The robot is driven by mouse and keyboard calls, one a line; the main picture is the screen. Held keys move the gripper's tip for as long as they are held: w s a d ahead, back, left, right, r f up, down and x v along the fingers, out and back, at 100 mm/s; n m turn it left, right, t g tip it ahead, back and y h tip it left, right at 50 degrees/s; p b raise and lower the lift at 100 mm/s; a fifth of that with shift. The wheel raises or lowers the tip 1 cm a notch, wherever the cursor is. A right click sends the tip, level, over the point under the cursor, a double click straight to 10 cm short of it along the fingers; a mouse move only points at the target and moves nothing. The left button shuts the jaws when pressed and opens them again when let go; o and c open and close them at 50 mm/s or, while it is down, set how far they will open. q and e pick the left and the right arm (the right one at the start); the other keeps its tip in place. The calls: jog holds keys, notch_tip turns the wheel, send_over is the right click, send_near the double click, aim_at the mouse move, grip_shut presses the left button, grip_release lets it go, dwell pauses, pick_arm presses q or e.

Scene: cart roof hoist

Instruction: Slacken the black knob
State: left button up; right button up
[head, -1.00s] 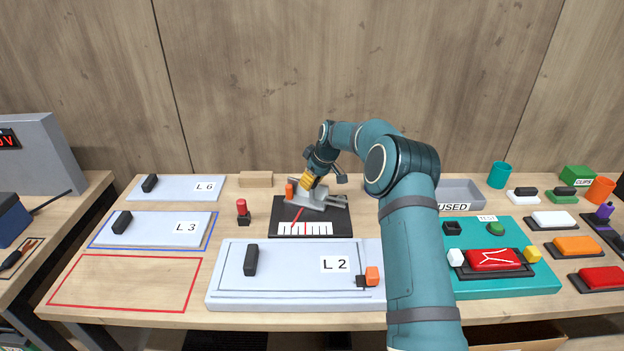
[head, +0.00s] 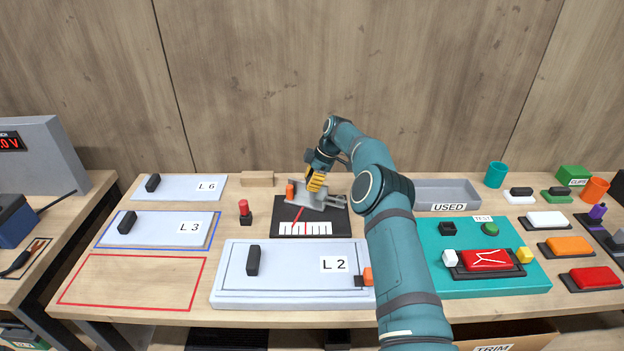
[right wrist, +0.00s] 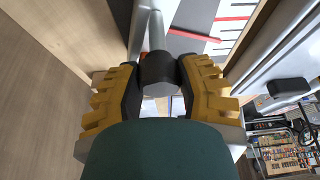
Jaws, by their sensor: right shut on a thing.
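The black knob (right wrist: 158,68) sits between the dark inner pads of my right gripper (right wrist: 158,90) in the right wrist view. The gripper is shut on it, with a yellow ribbed finger on each side. In the head view my right gripper (head: 316,182) points down at the grey metal fixture (head: 328,202), which stands at the back of a black board. The knob itself is hidden by the fingers in the head view. A red pointer (head: 298,214) lies near the white scale (head: 305,229) in front of the fixture. My left gripper is not in view.
An orange block (head: 290,192) is at the fixture's left end. The panel L 2 (head: 300,285) lies in front of the board. A red-topped post (head: 244,208) stands to the left. A teal test board (head: 470,280) and a USED tray (head: 448,208) are to the right.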

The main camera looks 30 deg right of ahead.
jog(key=shift+s+a+f+n, duration=0.1)
jog(key=shift+f+n, duration=0.2)
jog(key=o, duration=1.2)
jog(key=shift+c, duration=0.2)
jog(key=shift+r, duration=0.15)
jog(key=shift+r, duration=0.1)
jog(key=v, duration=0.7)
jog(key=shift+r, duration=0.1)
